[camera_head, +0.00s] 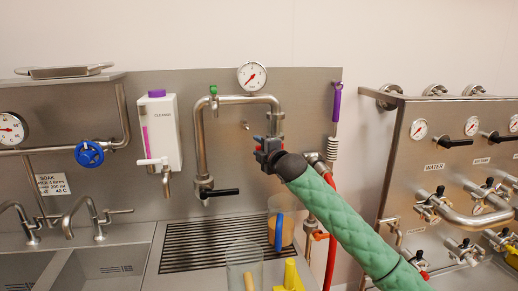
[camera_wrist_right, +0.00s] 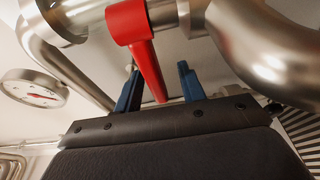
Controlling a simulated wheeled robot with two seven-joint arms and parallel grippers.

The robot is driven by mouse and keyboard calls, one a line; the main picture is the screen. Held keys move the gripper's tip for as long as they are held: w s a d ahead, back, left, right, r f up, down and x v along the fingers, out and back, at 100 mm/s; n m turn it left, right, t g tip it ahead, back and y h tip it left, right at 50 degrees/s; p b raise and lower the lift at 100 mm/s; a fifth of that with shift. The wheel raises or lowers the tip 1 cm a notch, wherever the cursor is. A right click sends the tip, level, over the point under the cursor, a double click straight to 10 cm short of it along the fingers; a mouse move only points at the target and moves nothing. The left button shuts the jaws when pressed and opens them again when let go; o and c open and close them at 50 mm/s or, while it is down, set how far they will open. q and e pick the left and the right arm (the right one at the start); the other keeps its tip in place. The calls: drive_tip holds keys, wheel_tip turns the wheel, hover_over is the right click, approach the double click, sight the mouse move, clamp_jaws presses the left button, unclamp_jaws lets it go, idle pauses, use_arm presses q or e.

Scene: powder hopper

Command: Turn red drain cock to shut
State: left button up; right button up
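The red drain cock (camera_wrist_right: 147,50) shows in the right wrist view as a red collar on a steel pipe, with a red lever slanting down toward my gripper. In the wrist view the two blue fingers of my right gripper (camera_wrist_right: 159,74) are apart, one on each side of the lever's lower part. Gaps show between the lever and both fingers. My left gripper is not in view.
The steel pipe (camera_head: 199,140) with a black-handled tap (camera_head: 221,192) is left of my right gripper. A round gauge (camera_head: 252,75) is above. A red hose (camera_head: 330,230) and purple-handled brush (camera_head: 335,103) are right. A clear beaker (camera_head: 236,262) stands below.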

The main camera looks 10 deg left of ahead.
drive_tip(key=shift+s, duration=0.1)
drive_tip(key=s+d+p, duration=0.1)
drive_tip(key=s+d, duration=0.1)
drive_tip(key=s, duration=0.6)
drive_tip(key=shift+s+d+p, duration=0.25)
drive_tip(key=shift+d+p, duration=0.05)
drive_tip(key=shift+p, duration=0.05)
